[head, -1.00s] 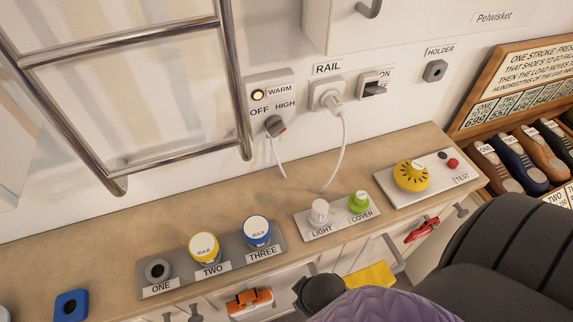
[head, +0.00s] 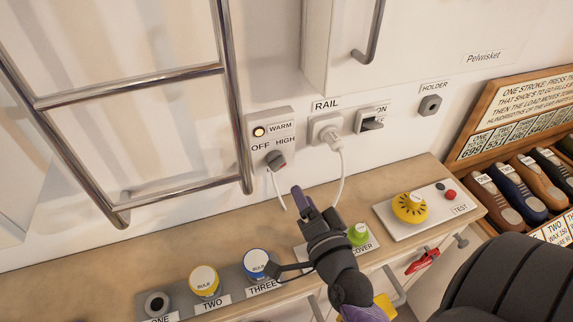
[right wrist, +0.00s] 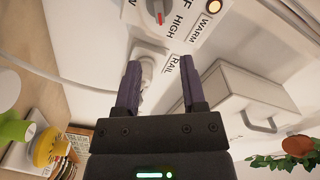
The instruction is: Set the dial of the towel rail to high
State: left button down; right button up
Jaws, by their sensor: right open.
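The towel rail's dial (head: 276,158) is a grey knob with a red mark, on a white wall plate (head: 288,118) labelled OFF, WARM and HIGH. I cannot tell for sure which label the mark points at. The dial also shows at the top of the right wrist view (right wrist: 157,10). The chrome towel rail (head: 130,76) hangs left of the plate. My right gripper (head: 313,196) is open and empty, below and right of the dial and apart from it. Its two dark fingers also show in the right wrist view (right wrist: 160,66). My left gripper is not in view.
A lamp (head: 259,132) on the plate glows yellow. A plug (head: 329,132) with a white cord sits right of the dial, beside a switch (head: 371,121). A white cabinet (head: 420,45) juts out above.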

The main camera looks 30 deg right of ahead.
aim_at(285, 164)
jog(key=x, duration=0.9)
jog(key=shift+w+b, duration=0.25)
jog(key=shift+b, duration=0.05)
grip_shut()
